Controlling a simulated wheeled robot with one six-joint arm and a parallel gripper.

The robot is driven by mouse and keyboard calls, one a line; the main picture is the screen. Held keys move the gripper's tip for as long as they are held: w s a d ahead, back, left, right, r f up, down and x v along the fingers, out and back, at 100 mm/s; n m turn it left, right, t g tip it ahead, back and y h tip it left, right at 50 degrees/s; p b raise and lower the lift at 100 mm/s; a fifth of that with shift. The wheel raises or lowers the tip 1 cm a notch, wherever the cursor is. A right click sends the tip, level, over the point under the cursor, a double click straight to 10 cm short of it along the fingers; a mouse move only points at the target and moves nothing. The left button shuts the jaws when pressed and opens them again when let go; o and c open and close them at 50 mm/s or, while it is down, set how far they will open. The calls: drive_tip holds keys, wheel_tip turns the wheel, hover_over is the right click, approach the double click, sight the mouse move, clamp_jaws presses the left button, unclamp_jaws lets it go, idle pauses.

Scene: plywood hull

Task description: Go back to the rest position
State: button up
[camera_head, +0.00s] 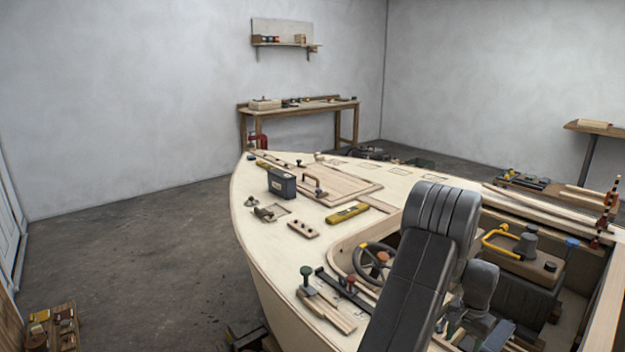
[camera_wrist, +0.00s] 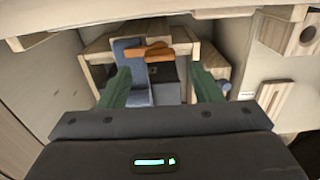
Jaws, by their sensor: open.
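My gripper (camera_wrist: 161,88) shows in the wrist view with its two green fingers spread wide apart and nothing held between them. Beyond the fingers are a blue upright piece (camera_wrist: 128,58) and an orange-brown piece (camera_wrist: 150,52), inside a wooden space of the hull. I cannot tell how far they are from the fingertips.
Clamps (camera_head: 609,205) stand on the right edge. A workbench (camera_head: 300,108) is at the back wall. The floor left of the hull (camera_head: 140,245) is mostly clear.

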wheel_tip(320, 180, down, 4)
drive_tip(key=shift+r, duration=0.1)
idle(0.5)
